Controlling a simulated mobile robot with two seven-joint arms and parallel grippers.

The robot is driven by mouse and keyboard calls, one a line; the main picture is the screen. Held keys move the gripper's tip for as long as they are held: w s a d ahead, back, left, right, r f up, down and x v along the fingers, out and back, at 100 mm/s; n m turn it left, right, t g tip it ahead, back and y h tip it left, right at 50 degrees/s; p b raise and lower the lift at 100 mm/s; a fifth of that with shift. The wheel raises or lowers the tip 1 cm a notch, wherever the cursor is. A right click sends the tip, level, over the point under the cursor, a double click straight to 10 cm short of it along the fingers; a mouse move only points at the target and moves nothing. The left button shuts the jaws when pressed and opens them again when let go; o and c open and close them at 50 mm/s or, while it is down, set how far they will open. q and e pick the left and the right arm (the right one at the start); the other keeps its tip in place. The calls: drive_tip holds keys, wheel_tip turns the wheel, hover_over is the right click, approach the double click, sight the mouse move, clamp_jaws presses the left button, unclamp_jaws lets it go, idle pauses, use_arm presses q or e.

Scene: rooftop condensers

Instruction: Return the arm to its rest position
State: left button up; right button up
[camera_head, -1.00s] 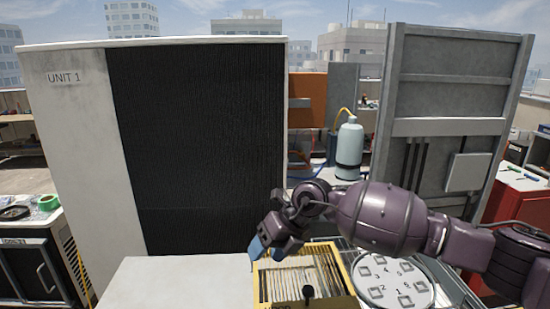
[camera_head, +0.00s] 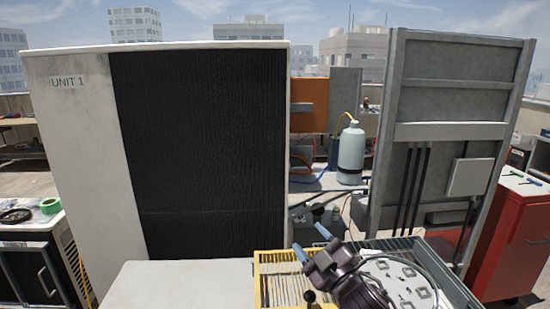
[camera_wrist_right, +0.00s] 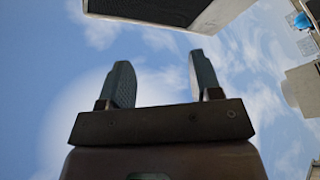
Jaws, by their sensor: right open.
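My right gripper (camera_head: 312,243) is low in the middle right of the head view, its fingers pointing up and to the left. It is open and empty. Its two fingers also show apart in the right wrist view (camera_wrist_right: 162,82), with sky between them. My left gripper is not in view.
The tall white condenser marked UNIT 1 (camera_head: 80,150) stands at the left, with a pale flat surface (camera_head: 180,285) before it. A grey panel (camera_head: 450,90) and a red cabinet (camera_head: 505,230) are at the right. A pale gas cylinder (camera_head: 351,155) stands behind.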

drive_tip(key=s+d+f+m+g+h, duration=0.1)
drive_tip(key=s+d+f+m+h, duration=0.25)
drive_tip(key=d+f+m, duration=0.35)
drive_tip(key=s+d+f+m+g+h, duration=0.1)
drive_tip(key=s+d+f+m+h, duration=0.15)
drive_tip(key=s+d+f, duration=0.45)
drive_tip(key=s+d+f+m+g+h, duration=0.1)
drive_tip(key=s+d+f+g+h, duration=0.1)
drive_tip(key=s+f, duration=0.6)
drive_tip(key=s+d+f+m+g+h, duration=0.2)
drive_tip(key=s+d+f, duration=0.1)
drive_tip(key=s+f, duration=0.5)
drive_tip(key=shift+s+d+f, duration=0.3)
drive_tip(key=shift+s+d, duration=0.1)
drive_tip(key=shift+s, duration=0.25)
